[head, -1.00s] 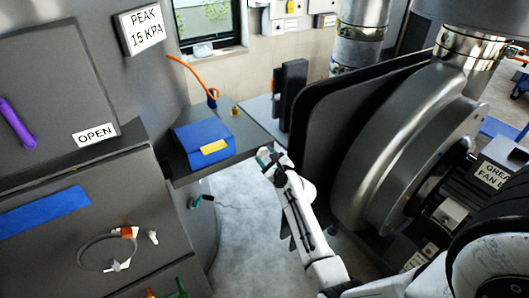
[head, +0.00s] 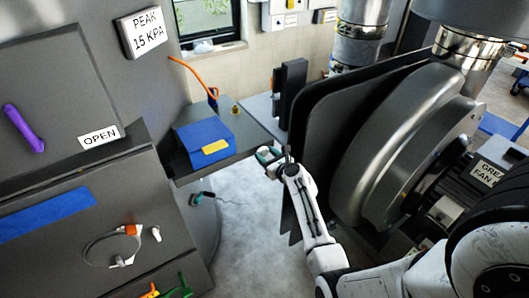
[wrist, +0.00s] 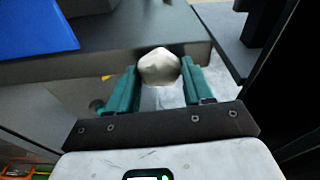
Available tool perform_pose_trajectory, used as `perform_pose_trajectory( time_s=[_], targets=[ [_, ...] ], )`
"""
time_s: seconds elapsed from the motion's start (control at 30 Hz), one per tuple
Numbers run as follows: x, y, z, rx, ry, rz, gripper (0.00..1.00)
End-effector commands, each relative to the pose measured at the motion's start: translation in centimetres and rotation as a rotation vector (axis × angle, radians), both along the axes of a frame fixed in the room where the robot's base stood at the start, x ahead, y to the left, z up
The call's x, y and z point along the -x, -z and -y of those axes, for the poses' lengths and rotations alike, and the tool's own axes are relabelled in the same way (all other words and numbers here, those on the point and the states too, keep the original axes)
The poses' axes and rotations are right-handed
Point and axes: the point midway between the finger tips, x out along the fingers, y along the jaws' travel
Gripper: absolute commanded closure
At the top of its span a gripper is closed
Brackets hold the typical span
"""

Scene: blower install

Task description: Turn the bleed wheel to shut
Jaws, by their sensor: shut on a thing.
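My gripper (head: 268,155) shows small in the head view, just right of the front corner of the grey ledge. In the wrist view its two teal fingers (wrist: 160,72) are shut on a pale, rounded, faceted piece (wrist: 159,66). The piece sits at the fingertips, and the dark ledge edge lies behind it. In the head view this piece is too small to make out. I cannot tell whether it is loose or part of something fixed. No thing in view is clearly recognisable as the bleed wheel.
A blue box with a yellow label (head: 206,142) sits on the grey ledge (head: 250,142), with a brass fitting (head: 235,109) behind it. The big fan housing (head: 400,135) stands close on the right. A panel with a cable loop (head: 112,248) is at lower left. Pale floor lies below.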

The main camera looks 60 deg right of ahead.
Motion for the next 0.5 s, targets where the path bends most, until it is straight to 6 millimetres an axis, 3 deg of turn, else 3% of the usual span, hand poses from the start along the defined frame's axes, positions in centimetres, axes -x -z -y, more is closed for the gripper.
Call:
perform_pose_trajectory(
  time_s=[0.27,0.5],
  targets=[
    [0.02,0.09,-0.06,-0.013,-0.001,0.006,0.81],
    [0.08,-0.16,0.03,-0.2,-0.001,0.119,0.81]
  ],
)
